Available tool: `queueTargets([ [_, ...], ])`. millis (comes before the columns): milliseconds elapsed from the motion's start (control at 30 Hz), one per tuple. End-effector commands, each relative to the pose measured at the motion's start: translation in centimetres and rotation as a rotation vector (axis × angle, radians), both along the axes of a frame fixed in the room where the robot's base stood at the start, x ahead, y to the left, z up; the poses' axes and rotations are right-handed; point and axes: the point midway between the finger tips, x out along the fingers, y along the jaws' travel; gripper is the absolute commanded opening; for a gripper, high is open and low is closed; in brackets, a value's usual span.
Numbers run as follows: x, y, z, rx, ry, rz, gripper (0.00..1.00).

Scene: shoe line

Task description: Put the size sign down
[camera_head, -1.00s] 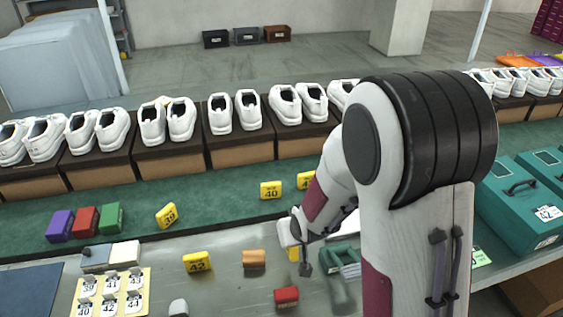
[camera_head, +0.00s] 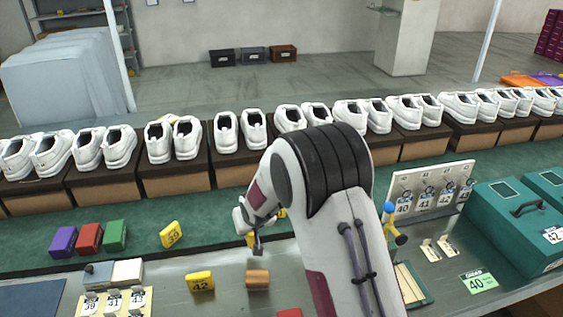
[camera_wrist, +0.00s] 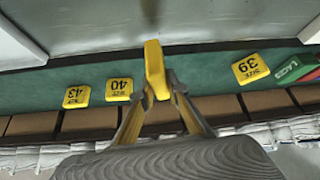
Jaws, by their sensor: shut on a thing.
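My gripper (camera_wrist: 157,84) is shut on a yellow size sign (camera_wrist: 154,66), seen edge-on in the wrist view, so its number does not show. In the head view my gripper (camera_head: 252,236) holds it near the front edge of the green belt; whether it touches anything cannot be told. Yellow signs 43 (camera_wrist: 76,96), 40 (camera_wrist: 119,89) and 39 (camera_wrist: 250,69) stand on the green surface. Sign 39 (camera_head: 171,234) also shows in the head view, with sign 42 (camera_head: 200,281) on the grey table.
White shoes on brown boxes (camera_head: 178,180) line the back of the belt. Purple (camera_head: 63,241), red (camera_head: 89,238) and green (camera_head: 114,235) blocks stand at left. An orange-brown block (camera_head: 257,278) lies below my gripper. Teal boxes (camera_head: 510,238) and a key board (camera_head: 425,192) stand at right.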

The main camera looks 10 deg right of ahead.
Motion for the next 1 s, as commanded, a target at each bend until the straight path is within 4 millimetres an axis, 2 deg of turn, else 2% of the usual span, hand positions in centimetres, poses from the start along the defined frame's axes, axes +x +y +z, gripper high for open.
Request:
queueTargets([
  [400, 6.0, 3.2, 0.9, 0.001, -0.017, -0.02, 0.0],
  [700, 9.5, 3.6, 3.3, 0.004, -0.033, -0.078, 0.0],
  [833, 10.3, 3.3, 4.6, 0.008, -0.034, -0.113, 0.0],
  [1000, 9.7, 2.9, 4.2, 0.01, -0.004, -0.149, 0.0],
])
